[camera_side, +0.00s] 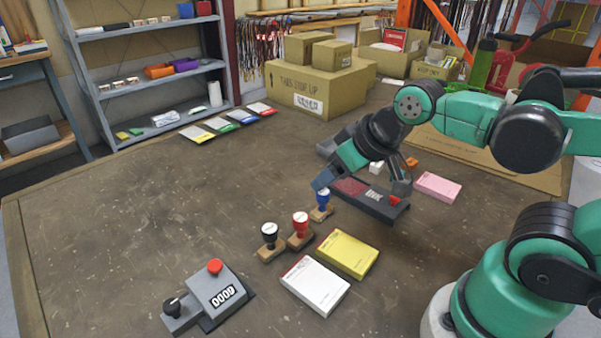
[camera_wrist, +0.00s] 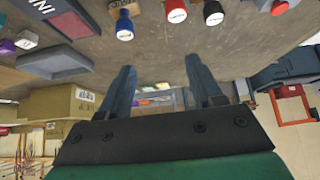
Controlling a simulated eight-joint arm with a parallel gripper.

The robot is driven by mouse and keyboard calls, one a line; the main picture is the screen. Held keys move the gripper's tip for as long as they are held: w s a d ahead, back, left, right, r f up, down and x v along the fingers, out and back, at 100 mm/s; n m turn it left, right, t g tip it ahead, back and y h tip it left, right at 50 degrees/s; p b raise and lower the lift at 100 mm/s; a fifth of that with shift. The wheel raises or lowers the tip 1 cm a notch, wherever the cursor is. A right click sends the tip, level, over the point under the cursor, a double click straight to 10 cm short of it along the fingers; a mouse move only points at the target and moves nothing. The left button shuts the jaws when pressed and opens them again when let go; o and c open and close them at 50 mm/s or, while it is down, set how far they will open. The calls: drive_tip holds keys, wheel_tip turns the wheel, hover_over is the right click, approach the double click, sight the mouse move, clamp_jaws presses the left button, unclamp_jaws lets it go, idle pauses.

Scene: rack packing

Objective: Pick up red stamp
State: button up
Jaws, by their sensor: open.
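The red stamp (camera_side: 300,222) stands upright on its wooden base on the table in the side view, between the black stamp (camera_side: 269,233) and the blue stamp (camera_side: 322,198). In the wrist view, the red stamp (camera_wrist: 176,11) is at the top edge, with its base cut off. The blue stamp (camera_wrist: 124,26) is left of it and the black stamp (camera_wrist: 213,13) is right of it. My gripper (camera_wrist: 162,78) is open and empty, its fingers apart from the red stamp. In the side view it is behind the blue stamp, near the ink pad.
An open ink pad (camera_side: 378,207) lies beside my gripper. A yellow pad (camera_side: 347,254) and a white pad (camera_side: 315,285) lie right of the stamps. The left part of the table is clear. Cardboard boxes (camera_side: 320,89) stand behind.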

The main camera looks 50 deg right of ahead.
sight(302, 217)
drive_tip(key=shift+o, duration=1.1)
drive_tip(key=w+f+n+g+y, duration=0.1)
drive_tip(key=n, duration=0.2)
drive_tip(key=w+f+n+g+y, duration=0.1)
drive_tip(key=f+n, duration=0.1)
drive_tip(key=n, duration=0.1)
drive_tip(key=w+a+f+n+g+y, duration=0.1)
drive_tip(key=f+n+g, duration=0.1)
drive_tip(key=n, duration=0.1)
drive_tip(key=shift+f+n, duration=0.15)
drive_tip(key=shift+n, duration=0.25)
drive_tip(key=shift+x, duration=2.75)
drive_tip(key=shift+s+a, duration=0.1)
drive_tip(key=shift+a, duration=0.05)
drive_tip(key=shift+y, duration=0.3)
clamp_jaws()
